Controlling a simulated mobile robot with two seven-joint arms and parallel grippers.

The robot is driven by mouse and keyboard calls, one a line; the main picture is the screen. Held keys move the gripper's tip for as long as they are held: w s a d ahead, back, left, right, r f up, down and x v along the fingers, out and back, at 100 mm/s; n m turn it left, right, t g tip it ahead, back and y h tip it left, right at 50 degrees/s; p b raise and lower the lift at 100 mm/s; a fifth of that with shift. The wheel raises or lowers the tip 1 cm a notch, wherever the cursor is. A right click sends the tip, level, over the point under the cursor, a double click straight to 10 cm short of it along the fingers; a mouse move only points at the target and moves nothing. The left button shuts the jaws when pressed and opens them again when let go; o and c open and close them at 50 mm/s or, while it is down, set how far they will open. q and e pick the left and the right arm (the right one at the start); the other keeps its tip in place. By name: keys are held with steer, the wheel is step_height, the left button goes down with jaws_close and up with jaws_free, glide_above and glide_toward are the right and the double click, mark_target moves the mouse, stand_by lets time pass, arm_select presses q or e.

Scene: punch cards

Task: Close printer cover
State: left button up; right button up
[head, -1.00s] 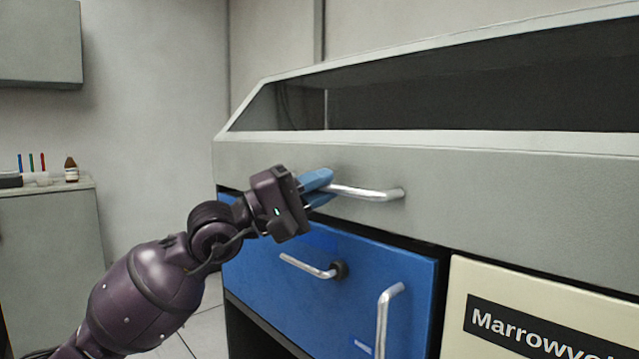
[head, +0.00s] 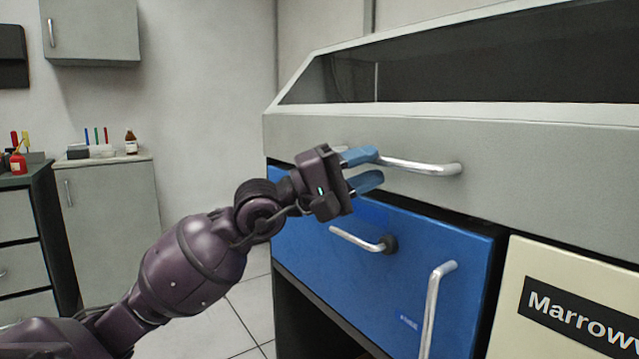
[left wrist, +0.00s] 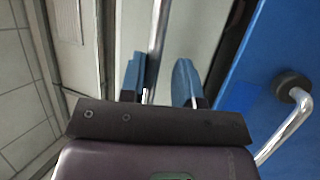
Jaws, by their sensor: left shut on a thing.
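The printer cover (head: 330,137) is a wide grey front with a sloped frame around a dark window, in the head view at the upper right. A dark gap runs along its lower edge, above the blue panel. Its chrome bar handle (head: 425,168) also shows in the left wrist view (left wrist: 158,30), running between the fingers. My left gripper (head: 366,169) has blue fingertips and is shut on this handle near its left end, one finger on each side. The upper finger hides part of the bar. My right gripper is not in view.
Below the cover are a blue panel (head: 300,225) with a bar handle and black knob, a second upright handle (head: 432,310), and a cream panel (head: 510,265) with a black label. Grey cabinets (head: 110,220) stand at the left. Tiled floor (head: 245,310) is clear between.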

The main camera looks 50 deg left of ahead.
arm_select(q)
steer(key=v, duration=0.9)
stand_by(0.3)
steer(key=shift+s+a, duration=0.1)
steer(key=shift+s, duration=0.05)
stand_by(0.5)
